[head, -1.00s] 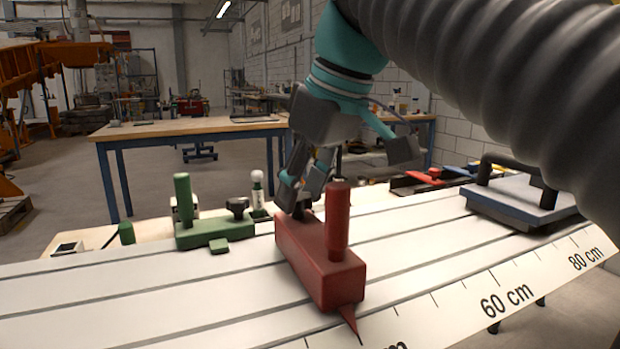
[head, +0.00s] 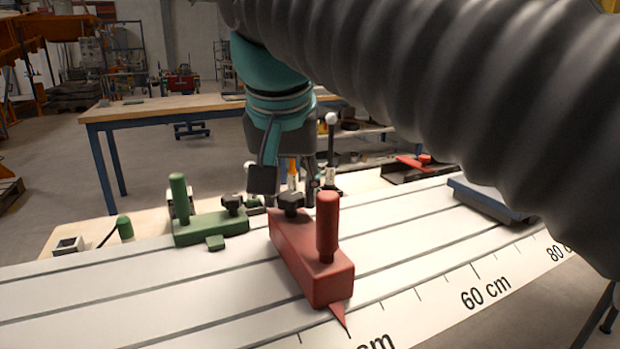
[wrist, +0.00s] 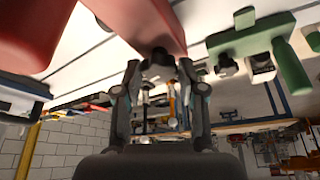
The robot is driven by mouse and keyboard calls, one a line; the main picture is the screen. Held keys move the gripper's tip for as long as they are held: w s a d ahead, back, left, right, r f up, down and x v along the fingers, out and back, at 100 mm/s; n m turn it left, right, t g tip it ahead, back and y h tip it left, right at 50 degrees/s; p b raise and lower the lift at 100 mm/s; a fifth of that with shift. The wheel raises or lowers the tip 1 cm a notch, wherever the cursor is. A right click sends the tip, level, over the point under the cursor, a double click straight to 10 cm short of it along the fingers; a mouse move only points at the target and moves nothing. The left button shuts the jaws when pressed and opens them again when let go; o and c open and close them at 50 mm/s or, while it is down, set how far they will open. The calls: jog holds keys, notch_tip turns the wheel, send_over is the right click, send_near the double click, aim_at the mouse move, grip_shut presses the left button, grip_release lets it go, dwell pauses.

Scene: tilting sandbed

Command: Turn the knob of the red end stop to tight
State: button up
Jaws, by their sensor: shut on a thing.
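The red end stop (head: 300,256) lies across the white slotted bed, with a red upright handle (head: 327,225) and a pointer at its near end. Its black knob (head: 290,203) is at the far end. My gripper (head: 292,192) reaches down to the knob from behind. In the wrist view the knob (wrist: 160,56) sits between the two fingertips of my gripper (wrist: 160,70), and the red body (wrist: 135,22) is beyond it. The fingers are shut on the knob. Parts of the fingertips are hidden behind the knob in the head view.
A green end stop (head: 210,229) with its own handle and black knob stands close on the left. A blue-grey plate (head: 490,198) lies on the bed at the right. The bed's front strip carries a centimetre scale (head: 485,292).

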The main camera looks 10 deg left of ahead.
jog(key=m+h, duration=0.1)
jog(key=m, duration=0.4)
jog(key=shift+a+f+g+h, duration=0.1)
jog(key=shift+a+g+h, duration=0.1)
jog(key=shift+g+h, duration=0.15)
jog(key=shift+m, duration=0.3)
jog(key=o, duration=1.1)
jog(key=shift+o, duration=0.2)
jog(key=shift+h, duration=0.25)
jog(key=v, duration=0.7)
jog(key=shift+r, duration=0.25)
jog(key=shift+s, duration=0.1)
